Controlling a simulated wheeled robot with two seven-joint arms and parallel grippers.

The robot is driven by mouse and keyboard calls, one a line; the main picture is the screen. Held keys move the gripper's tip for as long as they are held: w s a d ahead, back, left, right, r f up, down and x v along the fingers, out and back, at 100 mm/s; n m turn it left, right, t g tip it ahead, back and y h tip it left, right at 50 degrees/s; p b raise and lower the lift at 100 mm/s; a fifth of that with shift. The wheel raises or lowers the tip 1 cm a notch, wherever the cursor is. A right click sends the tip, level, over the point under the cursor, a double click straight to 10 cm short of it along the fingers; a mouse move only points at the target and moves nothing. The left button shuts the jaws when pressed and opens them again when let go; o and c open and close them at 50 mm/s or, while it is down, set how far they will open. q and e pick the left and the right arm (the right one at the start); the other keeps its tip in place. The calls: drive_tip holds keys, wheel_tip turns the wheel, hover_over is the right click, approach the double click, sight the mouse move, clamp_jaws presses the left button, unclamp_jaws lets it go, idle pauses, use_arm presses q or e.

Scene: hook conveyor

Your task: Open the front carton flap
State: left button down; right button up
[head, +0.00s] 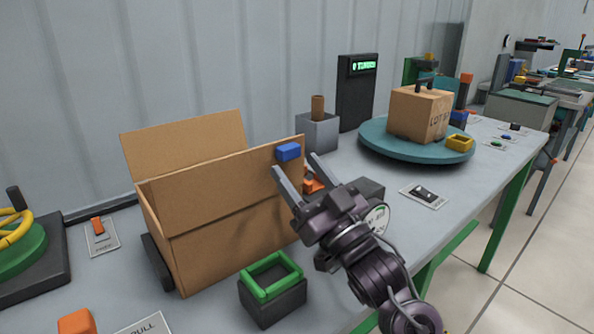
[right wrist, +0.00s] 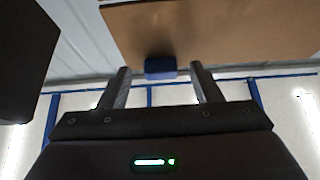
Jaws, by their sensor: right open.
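The open brown carton (head: 235,240) stands on the grey table. Its front flap (head: 215,188) is raised and tilted, with a blue tab (head: 288,151) near its upper right end. A back flap (head: 185,143) also stands up. My right gripper (head: 295,163) is open, its fingertips close to the tab. In the right wrist view, the tab (right wrist: 160,68) lies between the tips of the gripper (right wrist: 160,75), with a gap on each side; the flap (right wrist: 215,35) spreads beyond it. Contact is not visible. My left gripper is out of view.
A green-rimmed black box (head: 272,287) stands in front of the carton. An orange item (head: 313,182) is partly hidden behind my right gripper. A grey holder (head: 317,132) and a teal turntable (head: 374,141) with a box stand behind. A yellow wheel (head: 14,229) is at left.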

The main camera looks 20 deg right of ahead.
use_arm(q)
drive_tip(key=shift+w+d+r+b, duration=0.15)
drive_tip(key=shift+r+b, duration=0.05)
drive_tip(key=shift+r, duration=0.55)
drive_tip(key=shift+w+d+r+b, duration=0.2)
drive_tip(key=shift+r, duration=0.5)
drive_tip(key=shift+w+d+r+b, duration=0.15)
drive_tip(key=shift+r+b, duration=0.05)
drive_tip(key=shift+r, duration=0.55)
use_arm(e)
drive_tip(key=v, duration=0.6)
drive_tip(key=shift+s+f, duration=0.15)
drive_tip(key=shift+s, duration=0.2)
